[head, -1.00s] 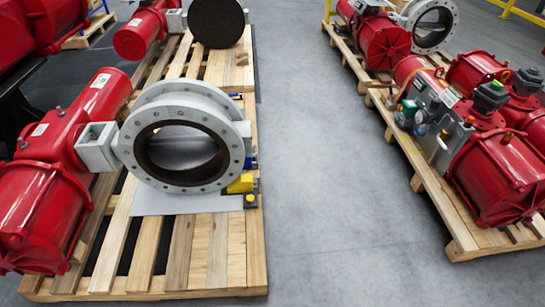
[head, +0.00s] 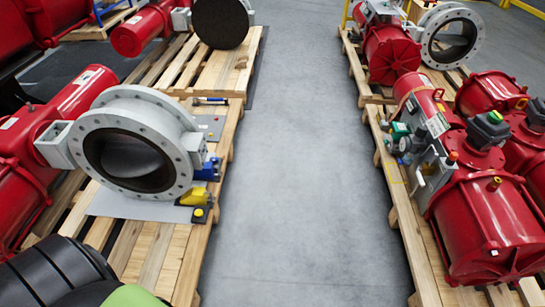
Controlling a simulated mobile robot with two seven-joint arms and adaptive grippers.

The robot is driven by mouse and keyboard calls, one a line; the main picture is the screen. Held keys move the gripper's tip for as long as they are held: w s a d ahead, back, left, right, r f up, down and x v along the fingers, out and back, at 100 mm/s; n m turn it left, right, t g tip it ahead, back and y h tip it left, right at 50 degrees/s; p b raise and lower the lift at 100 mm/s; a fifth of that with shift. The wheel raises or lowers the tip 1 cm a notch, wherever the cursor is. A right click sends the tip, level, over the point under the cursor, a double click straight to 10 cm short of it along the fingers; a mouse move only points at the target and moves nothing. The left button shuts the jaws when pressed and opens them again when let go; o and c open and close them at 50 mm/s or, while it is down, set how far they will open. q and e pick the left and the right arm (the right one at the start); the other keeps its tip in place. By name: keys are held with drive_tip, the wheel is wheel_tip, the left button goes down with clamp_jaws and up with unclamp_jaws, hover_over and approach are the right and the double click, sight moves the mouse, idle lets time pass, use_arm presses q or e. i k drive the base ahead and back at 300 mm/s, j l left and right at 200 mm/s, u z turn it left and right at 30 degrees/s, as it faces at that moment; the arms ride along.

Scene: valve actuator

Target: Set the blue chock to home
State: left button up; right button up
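The blue chock (head: 209,169) is small and sits on the left pallet, just right of the foot of the large grey valve ring (head: 140,150). A yellow chock (head: 194,196) is next to it on the near side. The valve ring hides part of the ground around them. I cannot tell which spot is the home. Neither of my grippers shows. A black ribbed and green part (head: 65,275) at the lower left looks like part of my arm.
A grey plate (head: 212,125) and a thin rod-like tool (head: 209,100) lie farther back on the left pallet (head: 150,245). A right pallet (head: 418,250) holds more red actuators. The grey floor aisle (head: 290,170) between them is clear.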

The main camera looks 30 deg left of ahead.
sight(209, 171)
drive_tip(key=i+u, duration=0.4)
drive_tip(key=i+l+u, duration=0.1)
drive_tip(key=i+u, duration=0.3)
drive_tip(key=i+l+u, duration=0.75)
drive_tip(key=i+j, duration=0.05)
drive_tip(key=j, duration=0.05)
